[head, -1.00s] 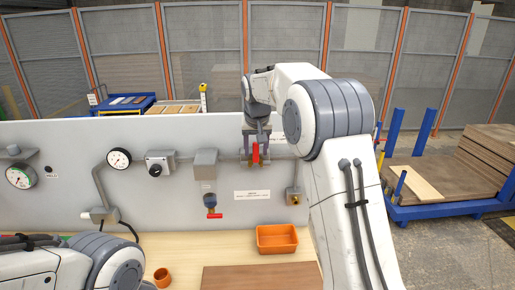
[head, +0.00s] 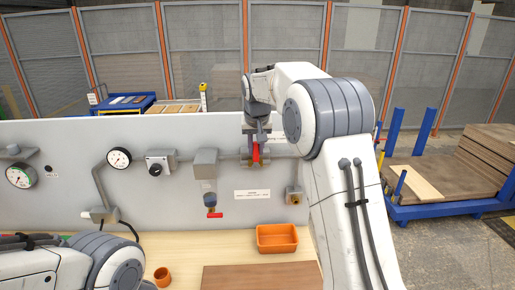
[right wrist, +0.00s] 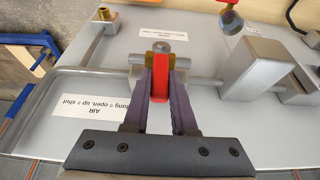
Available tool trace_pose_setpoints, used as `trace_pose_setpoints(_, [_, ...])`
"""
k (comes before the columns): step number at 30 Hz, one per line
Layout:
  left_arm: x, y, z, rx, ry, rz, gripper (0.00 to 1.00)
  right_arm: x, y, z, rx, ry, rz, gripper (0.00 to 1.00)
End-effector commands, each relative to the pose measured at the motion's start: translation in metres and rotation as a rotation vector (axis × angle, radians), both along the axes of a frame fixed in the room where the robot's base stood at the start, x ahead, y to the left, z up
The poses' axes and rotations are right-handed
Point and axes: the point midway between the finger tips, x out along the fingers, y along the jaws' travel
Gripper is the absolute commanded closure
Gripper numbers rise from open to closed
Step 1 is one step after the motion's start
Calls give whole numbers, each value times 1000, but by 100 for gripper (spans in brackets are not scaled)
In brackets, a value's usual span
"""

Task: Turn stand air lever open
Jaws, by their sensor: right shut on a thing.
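The red air lever (head: 256,153) sits on its valve in the pipe on the grey panel. It stands upright, across the pipe, leaning very little if at all. My right gripper (head: 257,146) reaches down over the panel's top edge and is shut on the lever. In the right wrist view the red lever (right wrist: 161,88) lies between the purple fingers of the gripper (right wrist: 162,92). A label with the word AIR (right wrist: 95,112) is beside the fingers, upside down and partly covered. My left gripper is not in view; only my left arm shows at the lower left.
Gauges (head: 119,158), a knob box (head: 160,162) and a hanging unit with a red handle (head: 213,214) are on the panel (head: 125,190). An orange bin (head: 277,239) and an orange cup (head: 162,276) stand on the bench below.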

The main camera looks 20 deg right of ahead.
Motion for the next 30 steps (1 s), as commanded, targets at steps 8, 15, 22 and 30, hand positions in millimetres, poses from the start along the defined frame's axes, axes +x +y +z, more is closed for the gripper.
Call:
trace_pose_setpoints(8, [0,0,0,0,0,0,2,0,-1,1,-1,-1,0,100])
trace_pose_setpoints(15, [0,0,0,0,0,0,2,0,-1,1,-1,-1,0,100])
trace_pose_setpoints(22, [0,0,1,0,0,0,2,0,-3,2,-7,0,0,100])
trace_pose_setpoints(30, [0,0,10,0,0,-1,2,2,6,3,-88,23,2,100])
